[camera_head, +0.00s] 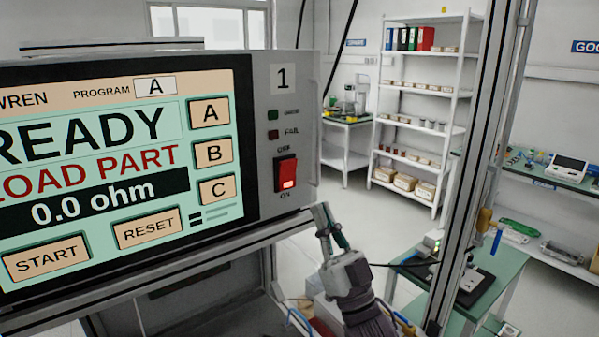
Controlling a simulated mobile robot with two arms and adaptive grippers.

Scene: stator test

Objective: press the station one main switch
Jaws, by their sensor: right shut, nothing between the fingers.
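The station one main switch (286,173) is a red rocker on the grey right side of the tester panel (306,130), under the label "1". The lower part of the rocker glows, next to the lower marking. The screen (110,150) beside it reads READY, LOAD PART and 0.0 ohm. My right gripper (327,215) is shut and empty, with its fingers pointing up. In the picture it is below and to the right of the switch, near the panel's lower right corner, and does not cover the switch. My left gripper is not in view.
Two small lamps, PASS and FAIL (273,134), sit above the switch. A metal upright post (470,190) stands to the right of my right gripper. A green-topped table (500,265) with a device is behind it. White shelves (425,100) stand at the back.

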